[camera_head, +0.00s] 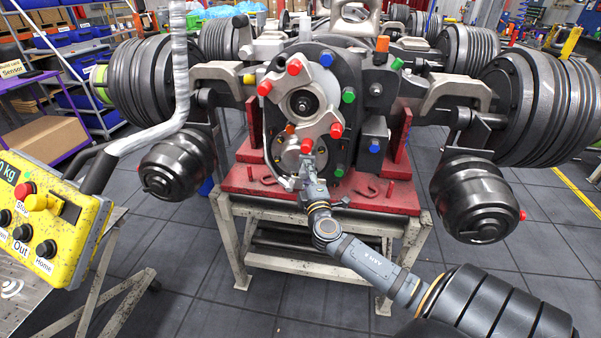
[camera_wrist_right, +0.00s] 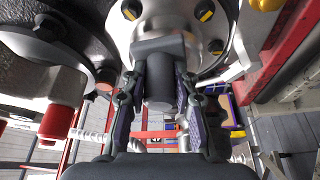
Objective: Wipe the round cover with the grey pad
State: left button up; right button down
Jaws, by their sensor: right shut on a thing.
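The round cover (camera_wrist_right: 208,22) is a silver disc with several dark bolts marked yellow, at the top of the right wrist view. In the head view the cover (camera_head: 290,153) sits low on the front of the axle housing, partly behind my gripper. My right gripper (camera_head: 308,172) is in front of it. In the wrist view its fingers (camera_wrist_right: 160,95) are shut on the grey pad (camera_wrist_right: 158,50), a dark block with a round grip below. The pad overlaps the cover's lower part; I cannot tell if they touch. My left gripper is not in view.
Red, green and blue caps stick out around the housing (camera_head: 345,65). A red cradle (camera_head: 385,200) on a metal stand (camera_head: 262,240) carries the axle. Brake drums (camera_head: 475,200) flank it. A yellow control box (camera_head: 60,225) hangs at left. The floor in front is open.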

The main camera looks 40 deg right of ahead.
jog(key=shift+a, duration=0.1)
jog(key=shift+w+a+f, duration=0.1)
jog(key=shift+w+a, duration=0.05)
jog(key=shift+w, duration=0.1)
jog(key=shift+w+a+b, duration=0.25)
jog(key=shift+b, duration=0.2)
jog(key=shift+w+a, duration=0.7)
jog(key=shift+w, duration=0.1)
jog(key=w+a+b, duration=0.1)
jog(key=w+a, duration=0.1)
jog(key=shift+w+a, duration=0.15)
jog(key=shift+w, duration=0.25)
